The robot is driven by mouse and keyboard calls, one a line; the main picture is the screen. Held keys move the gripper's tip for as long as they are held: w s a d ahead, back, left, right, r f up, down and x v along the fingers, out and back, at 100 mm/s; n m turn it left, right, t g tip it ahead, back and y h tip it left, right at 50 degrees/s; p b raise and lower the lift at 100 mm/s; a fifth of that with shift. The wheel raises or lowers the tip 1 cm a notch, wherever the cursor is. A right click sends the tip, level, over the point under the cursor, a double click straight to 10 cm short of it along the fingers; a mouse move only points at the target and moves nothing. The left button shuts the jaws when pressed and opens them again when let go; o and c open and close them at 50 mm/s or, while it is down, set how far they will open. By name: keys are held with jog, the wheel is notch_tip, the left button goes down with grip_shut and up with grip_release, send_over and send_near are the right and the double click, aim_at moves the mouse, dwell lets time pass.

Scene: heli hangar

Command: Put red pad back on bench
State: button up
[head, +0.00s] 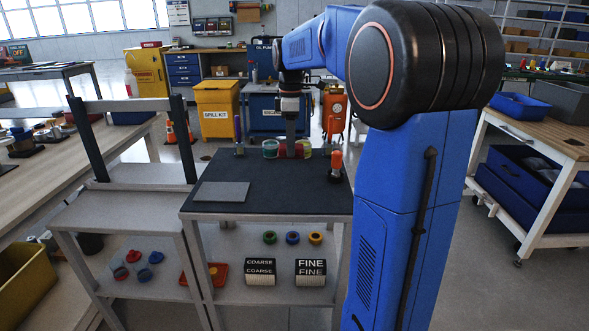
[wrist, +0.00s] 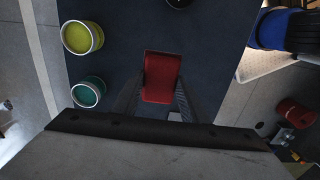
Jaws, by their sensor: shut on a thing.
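The red pad (wrist: 161,75) is a small red block between the two dark fingers of my gripper (wrist: 160,92) in the wrist view. The gripper is shut on it. In the head view my gripper (head: 291,138) points down at the back of the dark-topped bench (head: 215,170), and a bit of red shows around its tip. The bench's dark top also lies behind the pad in the wrist view (wrist: 125,45). I cannot tell whether the pad touches the top or hangs just above it.
A green tin (head: 270,148) and a yellow-green tin (head: 305,143) stand close beside the gripper. A flat grey plate (head: 220,191) lies front left. COARSE (head: 260,271) and FINE (head: 310,271) boxes sit on the shelf below.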

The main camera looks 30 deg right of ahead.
jog(key=shift+f, duration=3.7)
jog(key=shift+f, duration=0.1)
jog(key=o, duration=1)
jog(key=shift+o, duration=0.2)
notch_tip(320, 180, up, 12)
jog(key=shift+f, duration=0.1)
jog(key=shift+r, duration=0.2)
